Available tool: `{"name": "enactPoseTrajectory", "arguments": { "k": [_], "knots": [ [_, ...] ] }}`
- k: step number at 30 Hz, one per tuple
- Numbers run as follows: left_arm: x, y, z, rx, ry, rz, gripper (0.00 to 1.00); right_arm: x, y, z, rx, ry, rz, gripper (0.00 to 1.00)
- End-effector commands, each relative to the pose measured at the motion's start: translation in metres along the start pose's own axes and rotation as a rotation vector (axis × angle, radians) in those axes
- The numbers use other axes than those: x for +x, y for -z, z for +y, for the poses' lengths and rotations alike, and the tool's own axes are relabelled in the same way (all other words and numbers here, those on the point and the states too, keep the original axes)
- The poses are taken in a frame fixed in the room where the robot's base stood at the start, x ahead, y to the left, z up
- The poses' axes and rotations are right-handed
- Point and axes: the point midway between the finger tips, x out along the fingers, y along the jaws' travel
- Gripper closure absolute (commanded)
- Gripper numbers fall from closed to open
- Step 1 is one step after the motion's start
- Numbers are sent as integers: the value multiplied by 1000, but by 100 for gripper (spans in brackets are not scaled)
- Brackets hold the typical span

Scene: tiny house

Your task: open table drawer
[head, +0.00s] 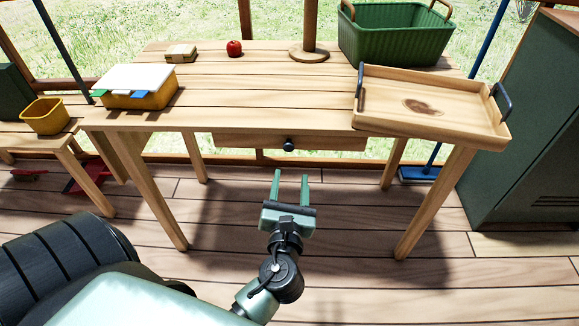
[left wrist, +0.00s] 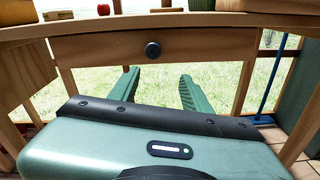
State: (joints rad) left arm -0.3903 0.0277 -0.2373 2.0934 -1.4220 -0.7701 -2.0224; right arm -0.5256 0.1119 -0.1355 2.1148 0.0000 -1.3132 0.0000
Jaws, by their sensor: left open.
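The wooden table (head: 240,117) stands in front of me. Its drawer (head: 243,140) sits under the tabletop and looks closed, with a round dark knob (head: 289,145) on its front. In the left wrist view the drawer (left wrist: 105,48) and the knob (left wrist: 152,50) show face on. My left gripper (head: 289,178) is open and empty, below and in front of the knob, apart from it. Its two green fingers also show in the left wrist view (left wrist: 158,88), below the knob and pointing toward the table. My right gripper is not in view.
On the table are a wooden tray (head: 381,116), a green basket (head: 377,45), a red apple (head: 234,48), a small wooden block (head: 181,54) and a yellow box with a white lid (head: 138,77). A green cabinet (head: 520,130) stands at right. Table legs flank the gripper.

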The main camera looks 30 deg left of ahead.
Motion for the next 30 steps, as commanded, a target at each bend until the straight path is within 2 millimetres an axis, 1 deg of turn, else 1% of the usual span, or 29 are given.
{"name": "enactPoseTrajectory", "arguments": {
  "k": [3, 5, 15, 18, 22, 29, 30],
  "knots": [
    [2, -15, 10, 54, -33, -41, 52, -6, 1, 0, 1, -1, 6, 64],
    [7, -18, 11, 61, -38, -47, 52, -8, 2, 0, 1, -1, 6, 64],
    [60, -20, 12, 60, -34, -46, 52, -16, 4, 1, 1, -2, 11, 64],
    [70, -21, 12, 60, -33, -45, 52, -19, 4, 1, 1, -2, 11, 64],
    [76, -21, 12, 59, -33, -44, 52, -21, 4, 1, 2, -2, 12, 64],
    [76, -20, 12, 59, -32, -43, 52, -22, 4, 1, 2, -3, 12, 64],
    [76, -20, 12, 59, -32, -43, 60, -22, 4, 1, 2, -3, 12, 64]
  ]
}}
